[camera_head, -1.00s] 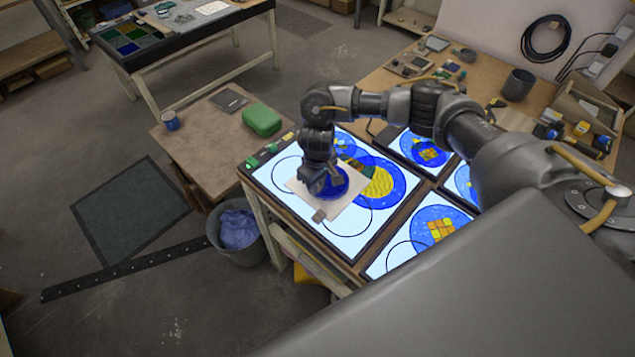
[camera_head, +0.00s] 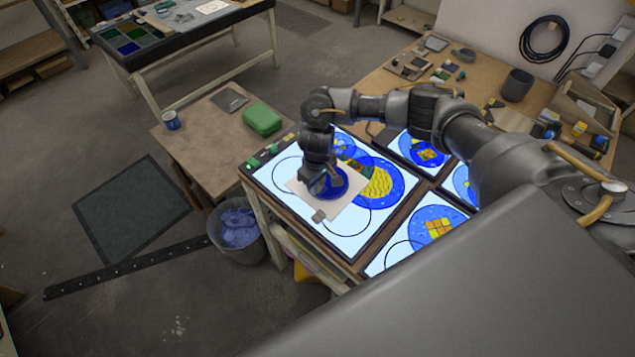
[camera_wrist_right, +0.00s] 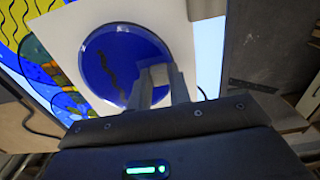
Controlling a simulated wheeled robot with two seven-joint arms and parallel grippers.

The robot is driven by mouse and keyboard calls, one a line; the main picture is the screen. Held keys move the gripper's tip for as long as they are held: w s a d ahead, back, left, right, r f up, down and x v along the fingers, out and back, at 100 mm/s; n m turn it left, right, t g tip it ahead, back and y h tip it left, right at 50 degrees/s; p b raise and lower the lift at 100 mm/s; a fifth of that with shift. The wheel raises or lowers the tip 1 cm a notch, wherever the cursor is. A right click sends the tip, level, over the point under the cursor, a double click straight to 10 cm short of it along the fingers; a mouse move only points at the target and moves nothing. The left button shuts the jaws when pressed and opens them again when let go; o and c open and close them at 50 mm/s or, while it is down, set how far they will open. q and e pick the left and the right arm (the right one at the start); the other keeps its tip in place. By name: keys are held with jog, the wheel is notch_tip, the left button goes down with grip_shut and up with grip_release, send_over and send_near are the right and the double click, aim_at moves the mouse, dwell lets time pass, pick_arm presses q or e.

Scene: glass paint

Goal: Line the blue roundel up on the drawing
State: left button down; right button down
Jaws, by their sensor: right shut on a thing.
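The blue roundel (camera_head: 327,189) lies on a square white sheet (camera_head: 341,207) over the lit light table. In the right wrist view the roundel (camera_wrist_right: 112,58) shows a dark wavy mark, and the sheet (camera_wrist_right: 67,38) borders it. My right gripper (camera_head: 314,188) is at the roundel's left edge in the head view. In the wrist view its fingers (camera_wrist_right: 160,82) are shut on a small pale block (camera_wrist_right: 158,72) at the roundel's rim; I cannot tell what the block is fixed to. The drawing's black circle outlines (camera_head: 349,221) run partly under the sheet. My left gripper is not in view.
A small grey block (camera_head: 319,215) sits at the sheet's near edge. More lit panels (camera_head: 408,262) lie to the right.

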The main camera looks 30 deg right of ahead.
jog(key=shift+f, duration=0.25)
dwell(0.8)
jog(key=c, duration=1.2)
grip_release()
jog(key=shift+r, duration=0.1)
notch_tip(320, 180, up, 11)
jog(key=shift+p, duration=0.35)
jog(key=shift+f, duration=0.2)
